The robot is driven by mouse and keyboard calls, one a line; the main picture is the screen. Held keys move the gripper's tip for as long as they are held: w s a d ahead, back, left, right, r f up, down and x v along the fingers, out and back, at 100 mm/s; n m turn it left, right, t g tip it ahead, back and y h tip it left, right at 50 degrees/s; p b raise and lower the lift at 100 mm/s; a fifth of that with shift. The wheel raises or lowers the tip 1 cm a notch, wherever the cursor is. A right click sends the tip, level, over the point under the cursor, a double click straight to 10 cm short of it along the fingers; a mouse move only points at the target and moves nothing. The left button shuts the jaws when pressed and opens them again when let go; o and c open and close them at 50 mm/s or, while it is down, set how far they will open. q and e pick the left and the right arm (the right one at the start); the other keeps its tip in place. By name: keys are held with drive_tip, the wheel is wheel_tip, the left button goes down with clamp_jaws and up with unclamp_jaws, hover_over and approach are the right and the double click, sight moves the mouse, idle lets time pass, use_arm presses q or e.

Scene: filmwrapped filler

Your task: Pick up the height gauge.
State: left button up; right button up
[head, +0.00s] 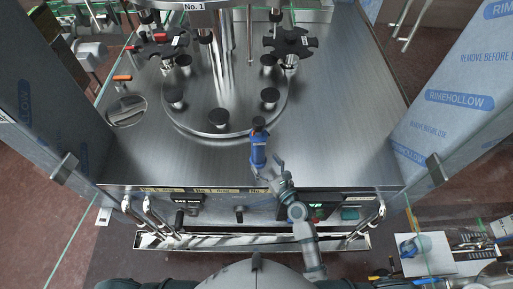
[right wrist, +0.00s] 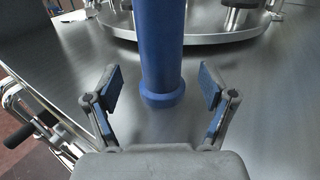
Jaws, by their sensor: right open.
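The height gauge appears to be the blue upright cylinder (head: 258,152) with a black top, standing on the steel table near its front edge in the head view. In the right wrist view its blue shaft (right wrist: 161,45) rises to the top edge of the picture from a slightly wider blue foot. My right gripper (head: 268,168) is open and empty, just in front of the gauge. In the right wrist view the two blue-padded fingers (right wrist: 160,88) show left and right of the shaft, with gaps on both sides. My left gripper is not in view.
A round steel turntable (head: 225,122) with several black knobs lies behind the gauge. Black star-shaped handwheels (head: 290,41) stand above it. The steel table (head: 340,130) is clear to the right. Film-wrapped panels (head: 455,100) flank it. A control panel (head: 322,207) runs along the front.

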sight(263, 157)
drive_tip(key=shift+w+r, duration=0.1)
drive_tip(key=shift+w, duration=0.45)
drive_tip(key=x, duration=0.4)
drive_tip(key=shift+w+a, duration=0.15)
drive_tip(key=shift+a, duration=0.45)
drive_tip(key=shift+c, duration=1)
drive_tip(key=c, duration=0.4)
drive_tip(key=shift+d, duration=0.3)
drive_tip(key=c, duration=0.8)
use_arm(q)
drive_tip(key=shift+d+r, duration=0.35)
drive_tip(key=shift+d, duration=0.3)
use_arm(e)
drive_tip(key=shift+d, duration=0.15)
drive_tip(key=shift+c, duration=0.3)
use_arm(q)
drive_tip(key=shift+p, duration=0.3)
